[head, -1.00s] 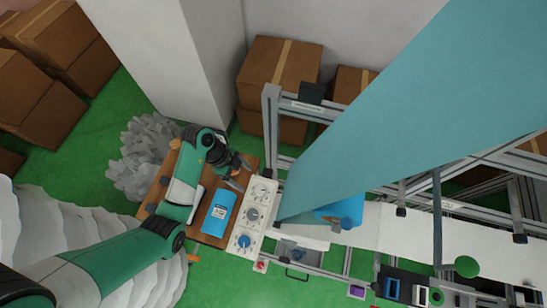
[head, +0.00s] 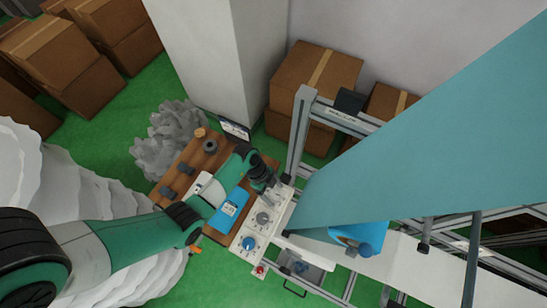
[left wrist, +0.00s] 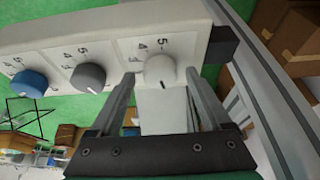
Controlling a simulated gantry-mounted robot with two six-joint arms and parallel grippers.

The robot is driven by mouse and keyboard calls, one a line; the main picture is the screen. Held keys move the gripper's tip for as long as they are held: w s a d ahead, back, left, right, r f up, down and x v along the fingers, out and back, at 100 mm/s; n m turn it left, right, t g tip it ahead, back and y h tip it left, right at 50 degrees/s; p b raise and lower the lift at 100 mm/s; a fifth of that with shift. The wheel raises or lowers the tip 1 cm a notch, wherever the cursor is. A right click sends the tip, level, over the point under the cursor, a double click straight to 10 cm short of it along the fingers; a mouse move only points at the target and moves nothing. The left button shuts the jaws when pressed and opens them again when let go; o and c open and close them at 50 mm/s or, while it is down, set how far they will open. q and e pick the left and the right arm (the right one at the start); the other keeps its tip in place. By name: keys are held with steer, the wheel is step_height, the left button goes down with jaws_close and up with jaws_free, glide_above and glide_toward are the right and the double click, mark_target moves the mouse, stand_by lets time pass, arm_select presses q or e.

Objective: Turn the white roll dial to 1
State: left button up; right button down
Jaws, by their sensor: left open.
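The white dial (left wrist: 160,69) sits on the pale dial panel (left wrist: 110,28), at the end of a row with a grey dial (left wrist: 89,77) and a blue dial (left wrist: 29,83). A dark mark shows on its lower edge in the left wrist view; digits 4 and 5 show beside it. My left gripper (left wrist: 160,76) is open, its two fingers on either side of the white dial; I cannot tell whether they touch it. In the head view, my left gripper (head: 277,192) is over the panel's far end and hides the white dial. My right gripper is not in view.
A blue packet (head: 230,210) lies on the brown table (head: 167,183) beside the panel. A metal frame (head: 300,130) and a teal sheet (head: 430,130) stand to the right. A red button (head: 260,270) is at the panel's near end. Cardboard boxes (head: 315,75) stand behind.

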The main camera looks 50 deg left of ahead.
arm_select(q)
jaws_close()
stand_by(0.4)
steer(key=shift+r+m+g+p, duration=0.1)
steer(key=shift+m+g+p, duration=0.25)
steer(key=shift+m, duration=0.35)
steer(key=shift+w+m+g+h, duration=0.1)
steer(key=shift+m+g+h, duration=0.2)
steer(key=shift+m, duration=0.5)
steer(key=shift+m+g, duration=0.35)
steer(key=shift+m, duration=0.75)
steer(key=shift+w+m+g, duration=0.1)
steer(key=shift+m+g, duration=0.4)
steer(key=shift+m, duration=0.7)
